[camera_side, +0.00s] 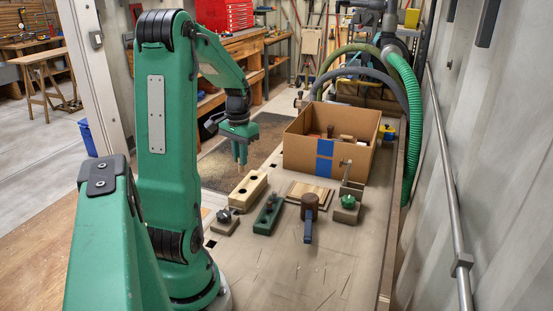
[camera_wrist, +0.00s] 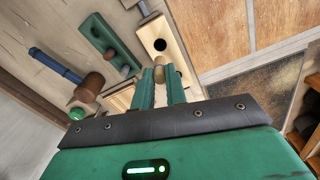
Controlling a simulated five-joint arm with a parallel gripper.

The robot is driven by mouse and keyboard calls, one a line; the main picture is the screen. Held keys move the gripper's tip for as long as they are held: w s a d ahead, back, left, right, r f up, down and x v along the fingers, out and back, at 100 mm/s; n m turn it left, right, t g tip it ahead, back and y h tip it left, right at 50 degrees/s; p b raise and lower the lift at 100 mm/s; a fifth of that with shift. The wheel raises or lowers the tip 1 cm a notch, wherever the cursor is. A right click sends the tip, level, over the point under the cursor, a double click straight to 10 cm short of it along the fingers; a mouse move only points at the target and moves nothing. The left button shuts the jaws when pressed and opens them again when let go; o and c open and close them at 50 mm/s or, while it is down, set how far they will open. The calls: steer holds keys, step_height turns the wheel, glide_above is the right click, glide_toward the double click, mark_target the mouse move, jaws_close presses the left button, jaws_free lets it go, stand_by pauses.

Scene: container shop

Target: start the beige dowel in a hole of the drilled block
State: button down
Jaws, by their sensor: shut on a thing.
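The drilled block (camera_side: 248,192) is a pale wooden bar lying on the bench, with dark round holes in its top. In the wrist view, the block (camera_wrist: 173,40) runs away from my fingertips with one dark hole clear. My gripper (camera_side: 240,162) points down near the far end of the block in the side view. In the wrist view, my gripper (camera_wrist: 160,82) is shut on the beige dowel (camera_wrist: 159,73), which overlaps the block's near end. The dowel's lower end and any hole under it are hidden. I cannot tell whether dowel and block touch.
A green drilled bar (camera_side: 268,215) lies beside the block. The bench front is clear.

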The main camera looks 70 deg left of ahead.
mark_target(241, 172)
steer(key=shift+f, duration=0.25)
steer(key=shift+f, duration=2.6)
steer(key=shift+f, duration=1.3)
stand_by(1.6)
steer(key=c, duration=1.3)
jaws_free()
steer(key=shift+c, duration=0.2)
steer(key=shift+r, duration=0.2)
steer(key=shift+r, duration=3.35)
